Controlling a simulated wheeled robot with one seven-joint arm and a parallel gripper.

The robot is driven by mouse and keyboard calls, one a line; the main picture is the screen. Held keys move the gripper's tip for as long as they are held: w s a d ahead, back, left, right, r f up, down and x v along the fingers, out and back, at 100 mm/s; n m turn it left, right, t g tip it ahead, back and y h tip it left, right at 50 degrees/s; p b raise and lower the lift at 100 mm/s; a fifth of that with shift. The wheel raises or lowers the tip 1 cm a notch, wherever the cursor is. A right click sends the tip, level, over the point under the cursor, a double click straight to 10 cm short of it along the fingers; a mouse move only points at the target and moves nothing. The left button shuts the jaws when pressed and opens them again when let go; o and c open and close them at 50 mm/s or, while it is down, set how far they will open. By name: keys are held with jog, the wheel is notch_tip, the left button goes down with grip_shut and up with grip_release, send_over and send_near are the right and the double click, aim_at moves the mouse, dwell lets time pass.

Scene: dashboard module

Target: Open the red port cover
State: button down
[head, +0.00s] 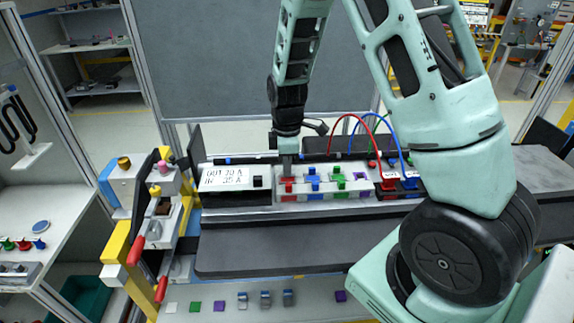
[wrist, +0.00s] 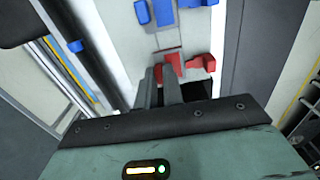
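The red port cover (head: 288,184) sits at the left end of a row of coloured covers on the grey module (head: 318,195). In the wrist view its red parts (wrist: 172,64) lie just beyond my fingertips, with a dark square area beside them on the right. My gripper (head: 287,172) points down over the red cover. In the wrist view my gripper's fingers (wrist: 162,82) are close together, with nothing clearly held between them. They partly hide the red cover's near side, and I cannot tell whether they touch it.
Blue covers (wrist: 163,12) lie just beyond the red one, with green and purple ones further along. A white display panel (head: 227,178) stands left of the row. Red and blue cables (head: 332,135) arch up on the right. A dark shelf (head: 290,250) runs in front.

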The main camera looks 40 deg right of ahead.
jog(key=shift+w+d+b, duration=0.15)
jog(key=shift+w+d, duration=0.4)
jog(key=shift+w, duration=0.25)
jog(key=shift+w+d+b, duration=0.15)
jog(key=shift+w+d, duration=0.4)
jog(key=shift+w, duration=0.25)
jog(key=c, duration=1.5)
grip_release()
notch_tip(320, 180, up, 18)
jog(key=b, duration=0.3)
jog(key=shift+f+b, duration=0.25)
jog(key=shift+b, duration=0.15)
jog(key=shift+a, duration=0.15)
